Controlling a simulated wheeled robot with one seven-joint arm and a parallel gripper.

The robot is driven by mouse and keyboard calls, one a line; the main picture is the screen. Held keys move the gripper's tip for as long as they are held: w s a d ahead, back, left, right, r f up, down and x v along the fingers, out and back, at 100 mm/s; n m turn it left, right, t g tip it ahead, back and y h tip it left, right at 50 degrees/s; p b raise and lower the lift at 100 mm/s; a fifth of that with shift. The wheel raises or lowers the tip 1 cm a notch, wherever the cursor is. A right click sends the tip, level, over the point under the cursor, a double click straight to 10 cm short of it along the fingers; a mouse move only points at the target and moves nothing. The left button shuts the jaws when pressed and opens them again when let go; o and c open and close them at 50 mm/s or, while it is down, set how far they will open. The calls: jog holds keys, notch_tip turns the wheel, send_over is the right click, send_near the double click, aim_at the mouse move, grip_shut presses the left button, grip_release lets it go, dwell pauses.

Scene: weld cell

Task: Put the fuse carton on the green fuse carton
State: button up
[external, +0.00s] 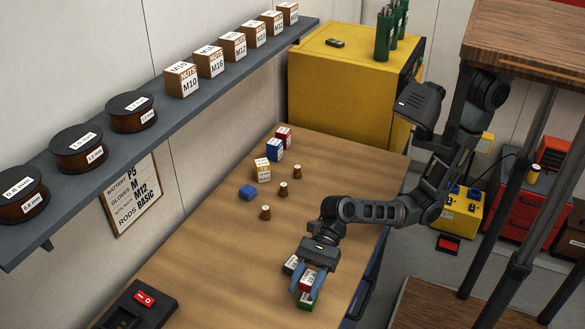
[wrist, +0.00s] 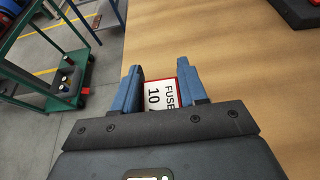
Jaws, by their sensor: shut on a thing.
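My gripper (external: 306,281) is shut on a red fuse carton (external: 308,279) with a white label, low over the near part of the workbench. In the wrist view the carton (wrist: 162,97) sits between my two blue fingers (wrist: 162,90), its label reading "FUSE" and "10". The green fuse carton (external: 305,300) is right below the held carton in the external view, partly covered by it and a finger. I cannot tell whether the two touch. In the wrist view the green carton is hidden.
A dark carton with a white label (external: 291,264) stands close beside my gripper.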

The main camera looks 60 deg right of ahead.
aim_at(305, 303)
jog(key=shift+a+f, duration=0.15)
jog(key=shift+a, duration=0.05)
jog(key=shift+f, duration=2)
jog(key=o, duration=1.1)
jog(key=shift+f, duration=0.1)
jog(key=shift+d+r, duration=0.2)
jog(key=v, duration=1.1)
jog(key=shift+d+r, duration=0.1)
jog(key=shift+d, duration=0.25)
